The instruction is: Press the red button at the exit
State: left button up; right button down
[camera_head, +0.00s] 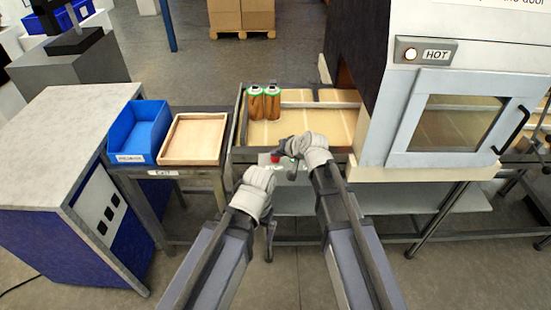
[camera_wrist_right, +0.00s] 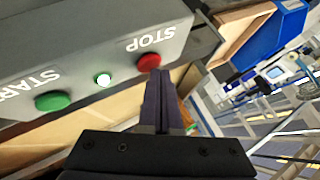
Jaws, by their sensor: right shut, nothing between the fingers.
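The red button (camera_wrist_right: 149,62) sits on a grey control box (camera_wrist_right: 100,45) under the word STOP in the right wrist view. A lit white lamp (camera_wrist_right: 103,80) and a green START button (camera_wrist_right: 53,101) are on the same box. My right gripper (camera_wrist_right: 163,75) is shut and empty, its tips right at the red button's edge; I cannot tell whether they touch it. In the head view the red button (camera_head: 275,158) shows at the conveyor's front edge, just left of my right gripper (camera_head: 287,152). My left gripper (camera_head: 270,240) hangs lower, in front of the conveyor; its jaws are unclear.
Two orange filter cartridges with green tops (camera_head: 264,104) stand on the conveyor (camera_head: 310,127). The white oven (camera_head: 385,105) marked HOT is on the right. A blue bin (camera_head: 138,130) and a wooden tray (camera_head: 194,139) stand left on the EXIT table.

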aim_at(277, 161)
jog(key=shift+f+b, duration=0.35)
jog(key=shift+f, duration=0.05)
jog(key=shift+r, duration=0.1)
dwell(0.4)
jog(key=shift+r+p, duration=0.8)
jog(key=shift+p, duration=0.1)
notch_tip(277, 161, up, 5)
jog(key=p, duration=0.5)
jog(key=shift+s, duration=0.1)
dwell(0.4)
